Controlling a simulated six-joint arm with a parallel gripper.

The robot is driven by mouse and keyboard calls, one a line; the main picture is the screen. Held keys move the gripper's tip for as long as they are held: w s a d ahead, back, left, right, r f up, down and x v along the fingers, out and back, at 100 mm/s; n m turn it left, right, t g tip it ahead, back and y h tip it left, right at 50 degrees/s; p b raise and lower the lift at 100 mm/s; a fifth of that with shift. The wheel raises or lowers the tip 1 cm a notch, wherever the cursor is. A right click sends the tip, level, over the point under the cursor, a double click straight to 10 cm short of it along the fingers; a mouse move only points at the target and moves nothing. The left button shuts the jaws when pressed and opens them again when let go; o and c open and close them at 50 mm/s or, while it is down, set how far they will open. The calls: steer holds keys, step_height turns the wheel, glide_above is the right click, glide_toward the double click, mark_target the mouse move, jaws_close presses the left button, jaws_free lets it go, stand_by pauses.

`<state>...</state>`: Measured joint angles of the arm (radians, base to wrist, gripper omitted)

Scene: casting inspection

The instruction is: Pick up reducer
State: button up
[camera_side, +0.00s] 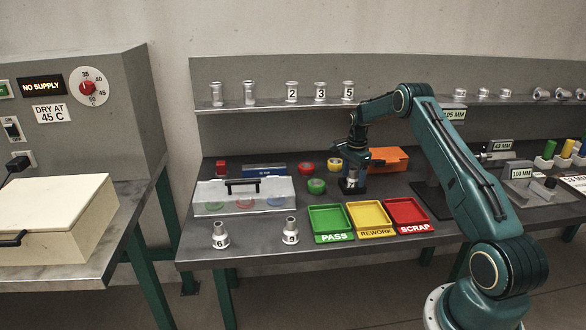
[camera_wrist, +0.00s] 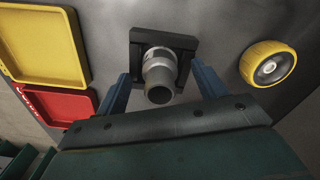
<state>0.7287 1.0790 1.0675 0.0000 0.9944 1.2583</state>
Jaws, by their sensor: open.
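A grey metal reducer (camera_wrist: 159,75) stands on a black square block (camera_wrist: 186,41), with its round open end facing the wrist camera. My gripper (camera_wrist: 163,88) is open, with one blue finger on each side of the reducer and visible gaps between. In the side view my gripper (camera_side: 353,176) is low over the bench, behind the trays, and mostly hides this reducer. Other reducers stand on the bench front, marked 6 (camera_side: 220,236) and 8 (camera_side: 291,232). More stand on the shelf, marked 2 (camera_side: 292,92), 3 (camera_side: 320,92) and 5 (camera_side: 348,90).
Green PASS (camera_side: 333,237), yellow REWORK (camera_side: 376,232) and red SCRAP (camera_side: 410,228) trays lie in front of my gripper. A clear-lidded case (camera_side: 243,193) is to the left. An orange box (camera_side: 389,158) is behind.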

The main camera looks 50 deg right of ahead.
mark_target(354, 169)
stand_by(0.4)
steer(key=c, duration=1.3)
steer(key=shift+o, duration=0.2)
steer(key=shift+r, duration=0.2)
step_height(354, 169, up, 20)
steer(key=shift+f, duration=0.15)
